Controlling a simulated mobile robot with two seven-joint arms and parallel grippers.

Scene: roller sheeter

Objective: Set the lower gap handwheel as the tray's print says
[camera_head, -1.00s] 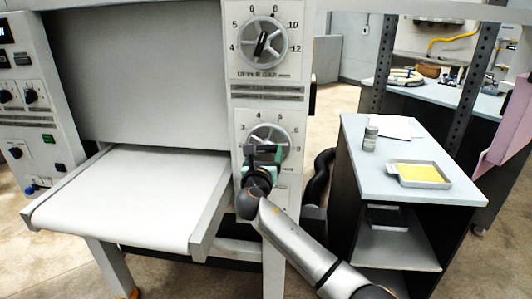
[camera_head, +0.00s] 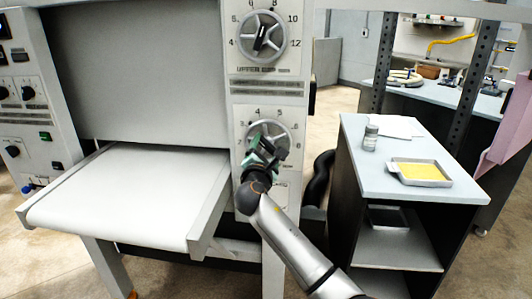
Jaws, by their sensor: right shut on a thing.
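The lower gap handwheel (camera_head: 284,132) is a grey spoked wheel on the white panel, with a numbered scale around it. My right gripper (camera_head: 266,151) is shut on it, turned at a tilt, and covers the hub and lower left part of the wheel. The pointer is hidden behind the gripper. My left gripper is not in view.
The upper gap handwheel (camera_head: 262,38) is above, with its own scale. The white conveyor bed (camera_head: 130,195) juts out at the left. The side cabinet (camera_head: 410,160) stands at the right, holding a small jar (camera_head: 370,138) and white paper (camera_head: 397,126).

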